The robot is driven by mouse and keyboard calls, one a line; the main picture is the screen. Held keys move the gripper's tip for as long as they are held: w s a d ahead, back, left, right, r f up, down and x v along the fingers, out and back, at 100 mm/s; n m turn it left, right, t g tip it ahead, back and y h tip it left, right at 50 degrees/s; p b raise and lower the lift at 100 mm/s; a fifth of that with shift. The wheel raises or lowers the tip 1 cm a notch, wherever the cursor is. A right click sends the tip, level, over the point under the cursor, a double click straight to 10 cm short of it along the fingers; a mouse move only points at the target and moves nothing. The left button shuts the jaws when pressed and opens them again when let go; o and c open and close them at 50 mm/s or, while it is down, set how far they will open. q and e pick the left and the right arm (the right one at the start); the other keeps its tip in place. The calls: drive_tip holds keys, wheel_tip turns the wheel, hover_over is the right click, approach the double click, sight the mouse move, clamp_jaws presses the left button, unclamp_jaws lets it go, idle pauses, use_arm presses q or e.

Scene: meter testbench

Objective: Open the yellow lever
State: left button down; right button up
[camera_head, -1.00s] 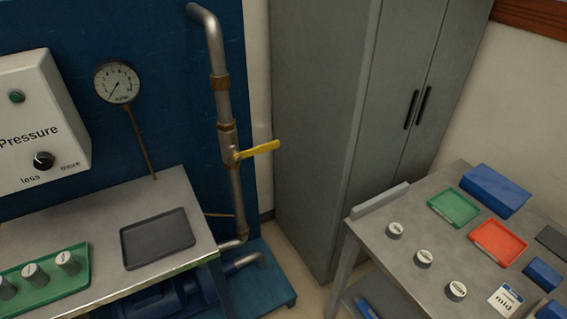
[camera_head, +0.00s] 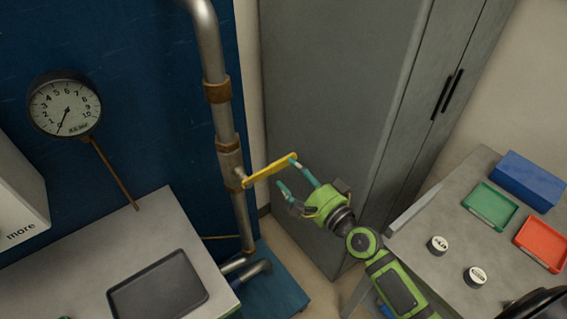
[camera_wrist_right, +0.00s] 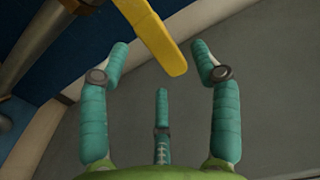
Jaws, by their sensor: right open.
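The yellow lever (camera_head: 270,171) sticks out to the right from a brass valve on the vertical grey pipe (camera_head: 222,118). In the right wrist view the lever (camera_wrist_right: 154,38) comes in from the top, its rounded free end above and between the teal fingers. My right gripper (camera_head: 290,176), green with teal fingers, is just below and right of the lever's free end. It is open and empty; its fingers (camera_wrist_right: 160,75) stand spread in the wrist view. I cannot tell whether a finger touches the lever. My left gripper is not in view.
A pressure gauge (camera_head: 65,104) is on the blue panel at left. A bench with a dark tray (camera_head: 158,288) stands below it. A grey cabinet (camera_head: 330,80) is behind my right arm. A side table (camera_head: 425,262) with green and red trays is at right.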

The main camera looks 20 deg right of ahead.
sight(285, 166)
drive_tip(key=x, duration=0.4)
drive_tip(key=shift+w+a, duration=0.15)
drive_tip(key=shift+w, duration=0.25)
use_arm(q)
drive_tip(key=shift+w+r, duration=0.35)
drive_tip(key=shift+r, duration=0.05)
use_arm(e)
clamp_jaws()
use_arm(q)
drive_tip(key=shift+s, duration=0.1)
